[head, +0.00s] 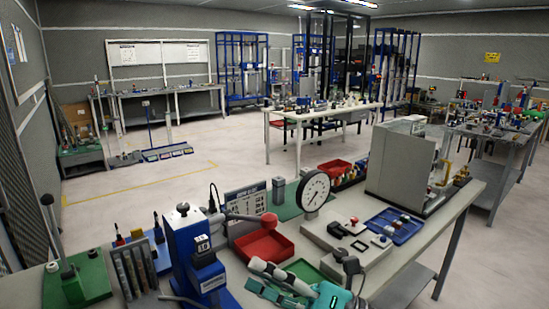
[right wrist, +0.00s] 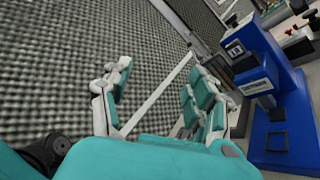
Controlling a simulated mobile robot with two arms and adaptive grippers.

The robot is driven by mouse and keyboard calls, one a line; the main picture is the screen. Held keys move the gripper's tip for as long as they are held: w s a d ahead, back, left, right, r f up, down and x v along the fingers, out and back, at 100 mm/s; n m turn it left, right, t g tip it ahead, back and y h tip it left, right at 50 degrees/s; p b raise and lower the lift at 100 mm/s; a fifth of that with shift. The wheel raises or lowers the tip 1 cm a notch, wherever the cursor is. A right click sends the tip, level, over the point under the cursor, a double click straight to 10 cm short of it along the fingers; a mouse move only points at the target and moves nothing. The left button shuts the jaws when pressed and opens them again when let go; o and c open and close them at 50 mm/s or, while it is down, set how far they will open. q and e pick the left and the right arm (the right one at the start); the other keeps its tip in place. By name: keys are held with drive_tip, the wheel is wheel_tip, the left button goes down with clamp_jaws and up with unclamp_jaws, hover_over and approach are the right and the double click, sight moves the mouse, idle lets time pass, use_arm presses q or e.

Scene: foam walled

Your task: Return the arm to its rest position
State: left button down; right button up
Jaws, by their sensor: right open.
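My right gripper (head: 255,275) shows at the bottom of the head view, with white and teal fingers pointing left over the front of the workbench. In the right wrist view the same gripper (right wrist: 155,85) has its fingers spread apart with nothing between them. It is just right of a blue bench device (head: 190,245) in the head view. That blue device (right wrist: 275,95) stands at the right of the right wrist view, apart from the fingers. The rest of my right arm is mostly out of the head view. My left gripper does not show.
A red tray (head: 264,246), a round dial gauge (head: 313,191), a grey box (head: 398,165) and a blue tray (head: 394,225) crowd the bench around the gripper. A green-based stand (head: 90,280) is at the left. Open floor (head: 210,170) lies beyond the bench.

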drive_tip(key=w+d+f+m+t+h, duration=0.25)
drive_tip(key=d+m+t+h, duration=0.4)
drive_tip(key=m, duration=0.55)
drive_tip(key=w+d+f+m+t+h, duration=0.25)
drive_tip(key=d+m+t+h, duration=0.4)
drive_tip(key=m, duration=0.45)
drive_tip(key=s+d+f+m+g+h, duration=0.1)
drive_tip(key=d+f+m+g+h, duration=0.15)
drive_tip(key=f, duration=0.25)
drive_tip(key=d+f+m+g+h, duration=0.2)
drive_tip(key=d+f+m+h, duration=0.1)
drive_tip(key=f+m+h, duration=0.15)
drive_tip(key=s+d+f+m+g, duration=0.25)
drive_tip(key=s+f+g, duration=0.35)
drive_tip(key=s+f, duration=0.5)
drive_tip(key=s+d+f+m+g, duration=0.1)
drive_tip(key=s+f+m+g, duration=0.2)
drive_tip(key=s+f+g, duration=0.55)
drive_tip(key=s+f+t, duration=0.1)
drive_tip(key=s+f, duration=0.2)
drive_tip(key=f, duration=1.1)
drive_tip(key=s+f, duration=0.3)
drive_tip(key=f, duration=1.1)
drive_tip(key=s+d+f+g, duration=0.1)
drive_tip(key=s+d+f, duration=0.2)
drive_tip(key=s+f, duration=1.1)
drive_tip(key=shift+s+f, duration=0.3)
drive_tip(key=shift+s, duration=0.15)
